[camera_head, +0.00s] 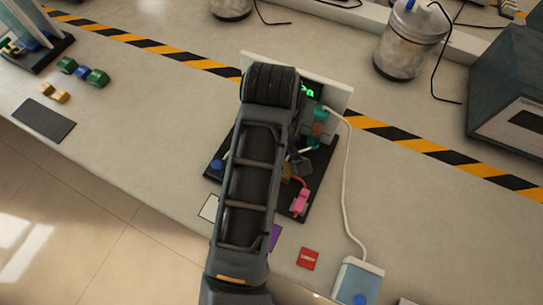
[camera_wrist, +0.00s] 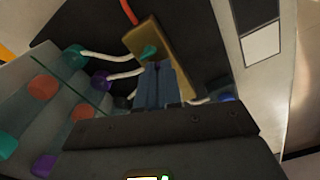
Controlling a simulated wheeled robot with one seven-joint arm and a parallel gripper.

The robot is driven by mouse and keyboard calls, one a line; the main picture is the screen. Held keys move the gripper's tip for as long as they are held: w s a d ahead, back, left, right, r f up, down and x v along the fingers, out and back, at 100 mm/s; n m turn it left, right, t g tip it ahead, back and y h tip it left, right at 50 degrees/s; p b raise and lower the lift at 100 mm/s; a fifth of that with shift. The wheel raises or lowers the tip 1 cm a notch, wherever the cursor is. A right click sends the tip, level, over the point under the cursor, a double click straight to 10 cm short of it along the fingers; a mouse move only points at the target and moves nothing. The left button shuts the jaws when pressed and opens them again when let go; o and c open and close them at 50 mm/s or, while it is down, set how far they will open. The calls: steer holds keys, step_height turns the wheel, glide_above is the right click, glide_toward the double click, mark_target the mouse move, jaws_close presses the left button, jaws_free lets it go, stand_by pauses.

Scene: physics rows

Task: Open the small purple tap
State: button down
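A small purple piece (camera_wrist: 101,78) with a white tube shows left of my fingers in the wrist view; I take it for the small purple tap, though its handle is not clear. My gripper (camera_wrist: 158,68) has its two blue-grey fingers close together, with nothing clearly seen between them. The fingertips are over a brass-coloured block (camera_wrist: 172,62), to the right of the purple piece and apart from it in the picture. In the head view my own arm covers the gripper and most of the rig on its dark base (camera_head: 324,160).
Teal (camera_wrist: 75,56) and orange (camera_wrist: 43,87) pieces sit at left near a clear panel. A blue knob (camera_wrist: 226,97) is right of my fingers. A pink piece (camera_head: 300,200), a white cable (camera_head: 346,180) and a blue-topped box (camera_head: 357,282) stand to the right.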

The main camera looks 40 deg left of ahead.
stand_by(0.3)
steer(key=n, duration=0.3)
steer(key=shift+d+f+n, duration=0.1)
steer(key=shift+n, duration=0.2)
steer(key=c, duration=1.6)
jaws_free()
steer(key=shift+r, duration=2.25)
steer(key=shift+a+r, duration=0.3)
steer(key=shift+r, duration=0.65)
steer(key=shift+d+r, duration=0.15)
steer(key=shift+r, duration=0.25)
